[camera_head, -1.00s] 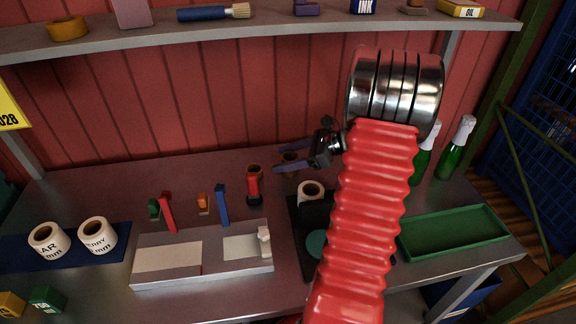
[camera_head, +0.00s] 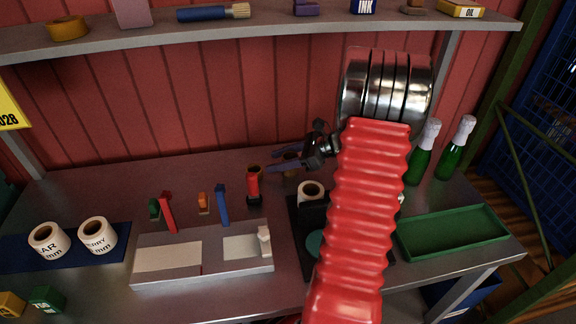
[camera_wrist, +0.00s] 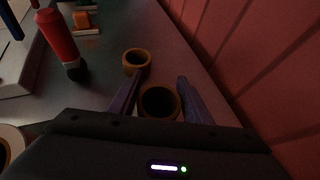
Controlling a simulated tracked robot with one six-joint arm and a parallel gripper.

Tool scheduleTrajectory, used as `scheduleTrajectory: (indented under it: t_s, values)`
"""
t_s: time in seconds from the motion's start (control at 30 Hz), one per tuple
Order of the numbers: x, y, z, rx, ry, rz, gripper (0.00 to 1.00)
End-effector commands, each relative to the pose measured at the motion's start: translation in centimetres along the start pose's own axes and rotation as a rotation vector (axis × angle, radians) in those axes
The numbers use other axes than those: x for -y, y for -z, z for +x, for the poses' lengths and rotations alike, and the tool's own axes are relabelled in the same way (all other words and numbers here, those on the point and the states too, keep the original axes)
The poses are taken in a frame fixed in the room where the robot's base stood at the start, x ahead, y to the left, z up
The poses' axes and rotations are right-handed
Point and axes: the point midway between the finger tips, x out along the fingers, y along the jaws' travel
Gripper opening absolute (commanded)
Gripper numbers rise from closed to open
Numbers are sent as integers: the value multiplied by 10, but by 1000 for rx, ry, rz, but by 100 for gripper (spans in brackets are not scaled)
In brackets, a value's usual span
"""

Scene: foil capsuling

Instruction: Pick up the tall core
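Two brown cores stand on the bench near the back wall. In the wrist view one core (camera_wrist: 158,118) lies between my gripper's fingers, its dark round opening facing the camera. The other core (camera_wrist: 137,54) stands just beyond the left fingertip. Which is the taller cannot be told for sure from above. My gripper (camera_wrist: 158,78) is open, with a purple finger on each side of the nearer core; contact cannot be told. In the head view my gripper (camera_head: 271,161) points left above the bench, and its fingers partly hide that core (camera_head: 290,170).
A red tool with a black end (camera_head: 253,185) stands close left of the cores. A white roll (camera_head: 309,189) is on the near side. Green bottles (camera_head: 421,155) and a green tray (camera_head: 455,232) are at right. The red wall (camera_wrist: 260,50) is close on the right in the wrist view.

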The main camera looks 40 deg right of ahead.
Motion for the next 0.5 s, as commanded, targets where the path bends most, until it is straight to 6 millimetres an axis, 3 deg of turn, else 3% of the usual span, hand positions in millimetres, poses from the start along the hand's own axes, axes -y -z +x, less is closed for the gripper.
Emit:
scheduleTrajectory:
  t_s: [0.4,0.5]
  values:
    - [0,0,0,0,1,0,16]
    - [0,0,0,0,1,0,16]
